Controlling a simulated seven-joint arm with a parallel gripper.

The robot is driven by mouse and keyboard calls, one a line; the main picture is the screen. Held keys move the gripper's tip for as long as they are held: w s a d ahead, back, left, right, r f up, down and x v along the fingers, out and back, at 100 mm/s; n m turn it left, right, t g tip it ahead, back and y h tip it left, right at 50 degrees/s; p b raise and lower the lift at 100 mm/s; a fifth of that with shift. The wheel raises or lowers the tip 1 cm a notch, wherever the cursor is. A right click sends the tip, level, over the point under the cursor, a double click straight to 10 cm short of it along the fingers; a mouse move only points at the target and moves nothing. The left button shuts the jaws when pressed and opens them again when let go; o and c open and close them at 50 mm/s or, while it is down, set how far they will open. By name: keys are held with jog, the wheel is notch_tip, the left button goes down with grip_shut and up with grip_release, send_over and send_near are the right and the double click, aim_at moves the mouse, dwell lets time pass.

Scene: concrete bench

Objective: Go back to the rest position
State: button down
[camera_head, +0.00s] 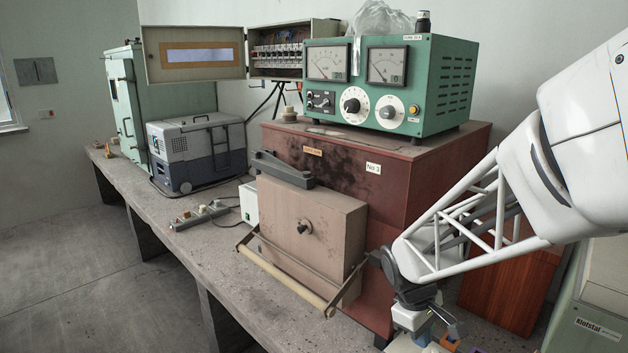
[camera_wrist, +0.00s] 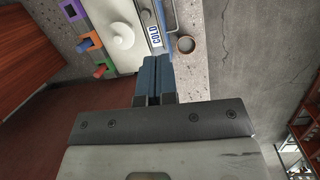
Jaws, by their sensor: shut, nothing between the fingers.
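My gripper (camera_wrist: 155,62) shows in the wrist view with its two blue-grey fingers closed together and nothing between them. It points toward a white piece with a round knob and a label reading "COLD" (camera_wrist: 155,36). In the head view my gripper (camera_head: 450,325) hangs at the bottom, right of the brown oven door, above small white and orange items. The fingertips are small and partly hard to make out there. I cannot tell whether they touch anything.
A red-brown oven (camera_head: 385,180) bears a green meter box (camera_head: 455,85). Its door (camera_head: 320,225) has a protruding bar handle (camera_head: 285,282). A grey cool box (camera_head: 200,150) stands farther left.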

jog(key=s+a+r+m+t+y, duration=0.2)
jog(key=s+r+m, duration=0.5)
jog(key=s+r, duration=0.5)
jog(key=s+a+t, duration=0.1)
jog(key=s, duration=0.3)
jog(key=shift+s+a+r+m+t+y, duration=0.2)
jog(key=shift+s+r+m+t+y, duration=0.1)
jog(key=shift+m, duration=0.1)
jog(key=shift+w, duration=0.15)
jog(key=w+d+f+n+g+h, duration=0.1)
jog(key=w+d+f+n+g, duration=0.2)
jog(key=w+f, duration=0.7)
jog(key=w+d+f+n+g+h, duration=0.1)
jog(key=w+d+f+n+g, duration=0.1)
jog(key=w+f, duration=0.9)
jog(key=w+n+g, duration=0.1)
jog(key=w, duration=0.2)
jog(key=shift+w+d+f, duration=0.3)
jog(key=shift+w+d, duration=0.05)
jog(key=shift+d, duration=0.05)
jog(key=shift+f, duration=0.1)
